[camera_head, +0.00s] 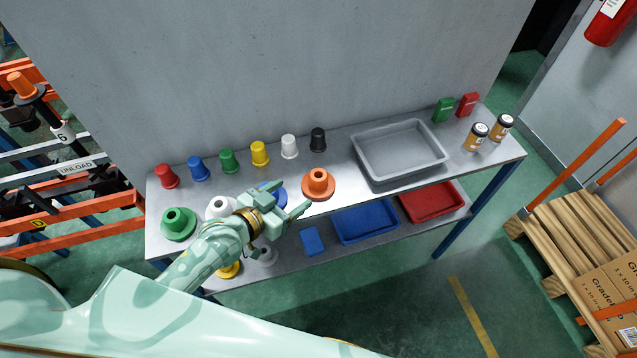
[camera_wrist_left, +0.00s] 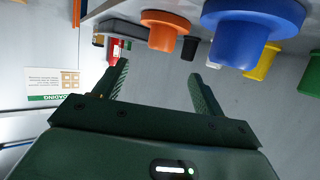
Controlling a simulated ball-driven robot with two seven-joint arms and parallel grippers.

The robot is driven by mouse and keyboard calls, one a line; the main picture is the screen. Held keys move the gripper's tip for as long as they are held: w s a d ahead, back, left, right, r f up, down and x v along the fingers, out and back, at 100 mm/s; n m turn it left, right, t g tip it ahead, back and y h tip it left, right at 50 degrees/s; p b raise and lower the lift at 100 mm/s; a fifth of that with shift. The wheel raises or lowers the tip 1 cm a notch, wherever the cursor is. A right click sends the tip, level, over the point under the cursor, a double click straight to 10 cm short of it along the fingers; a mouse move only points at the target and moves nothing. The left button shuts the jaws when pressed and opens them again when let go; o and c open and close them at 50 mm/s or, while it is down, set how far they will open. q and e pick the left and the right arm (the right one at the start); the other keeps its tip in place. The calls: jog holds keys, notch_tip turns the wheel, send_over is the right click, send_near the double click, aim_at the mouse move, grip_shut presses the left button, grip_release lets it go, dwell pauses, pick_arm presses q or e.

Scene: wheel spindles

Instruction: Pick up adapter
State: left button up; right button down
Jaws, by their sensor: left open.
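Several flanged adapters stand on the metal table. In the head view an orange adapter (camera_head: 318,184) is just right of my left gripper, and a green adapter (camera_head: 178,223) is at the far left. A white adapter (camera_head: 221,206) and a blue adapter (camera_head: 281,195) are partly hidden by my gripper. My left gripper (camera_head: 293,197) is open, its fingers pointing toward the orange adapter. In the left wrist view the orange adapter (camera_wrist_left: 168,30) and blue adapter (camera_wrist_left: 240,36) are beyond the open fingers (camera_wrist_left: 158,76). Nothing is between the fingers. My right gripper is not in view.
Small coloured cups, including a yellow cup (camera_head: 260,153), line the table's wall side. A grey tray (camera_head: 400,178) stands to the right, with two jars (camera_head: 476,137) beyond it. Blue (camera_head: 365,222) and red (camera_head: 432,201) bins are on the lower shelf. A wall rises behind.

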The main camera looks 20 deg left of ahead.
aim_at(314, 179)
pick_arm(q)
jog(key=b+x, duration=0.1)
jog(key=x, duration=0.4)
jog(key=shift+w+d+f, duration=0.1)
jog(key=shift+w, duration=0.05)
jog(key=b+x, duration=0.1)
jog(key=x, duration=0.4)
jog(key=shift+w+f, duration=0.1)
jog(key=shift+w, duration=0.05)
jog(key=c, duration=1.1)
